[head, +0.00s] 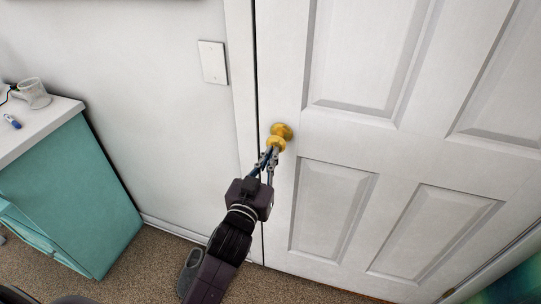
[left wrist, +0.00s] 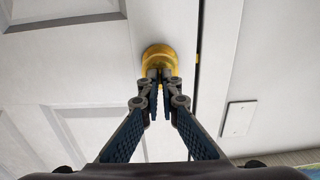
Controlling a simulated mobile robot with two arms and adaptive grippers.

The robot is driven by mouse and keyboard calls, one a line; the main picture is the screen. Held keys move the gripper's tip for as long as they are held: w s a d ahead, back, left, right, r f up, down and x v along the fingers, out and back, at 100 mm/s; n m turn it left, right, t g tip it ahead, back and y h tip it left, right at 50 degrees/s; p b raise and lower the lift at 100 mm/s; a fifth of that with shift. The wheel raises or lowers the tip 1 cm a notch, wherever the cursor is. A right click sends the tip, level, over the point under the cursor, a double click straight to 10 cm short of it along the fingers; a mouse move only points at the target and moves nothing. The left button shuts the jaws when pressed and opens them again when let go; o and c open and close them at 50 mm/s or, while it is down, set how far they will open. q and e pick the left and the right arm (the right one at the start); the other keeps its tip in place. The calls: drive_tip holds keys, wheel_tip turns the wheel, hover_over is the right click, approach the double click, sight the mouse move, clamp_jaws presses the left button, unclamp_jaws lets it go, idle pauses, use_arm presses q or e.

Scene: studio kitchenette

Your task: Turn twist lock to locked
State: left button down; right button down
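The brass door knob (head: 280,135) sits on the white door (head: 350,140) near its left edge. It also shows in the left wrist view (left wrist: 158,54), top middle. The twist lock at the knob's centre is mostly hidden by my fingertips. My left gripper (head: 271,155) reaches up to the knob from below. In the left wrist view its fingertips (left wrist: 159,75) are nearly together at the middle of the knob's face, closed about the small lock piece. Whether the lock is turned cannot be made out. My right gripper is not in view.
A light switch plate (head: 213,62) is on the wall left of the door. A grey oval item (head: 189,270) lies on the brown floor near the wall.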

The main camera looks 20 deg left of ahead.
use_arm(q)
drive_tip(key=shift+m, duration=0.3)
drive_tip(key=m+p, duration=0.5)
drive_tip(key=m, duration=1.2)
drive_tip(key=shift+m, duration=0.4)
idle(0.4)
drive_tip(key=c, duration=2.2)
unclamp_jaws()
drive_tip(key=shift+s, duration=0.1)
drive_tip(key=s, duration=1.1)
drive_tip(key=shift+s, duration=0.4)
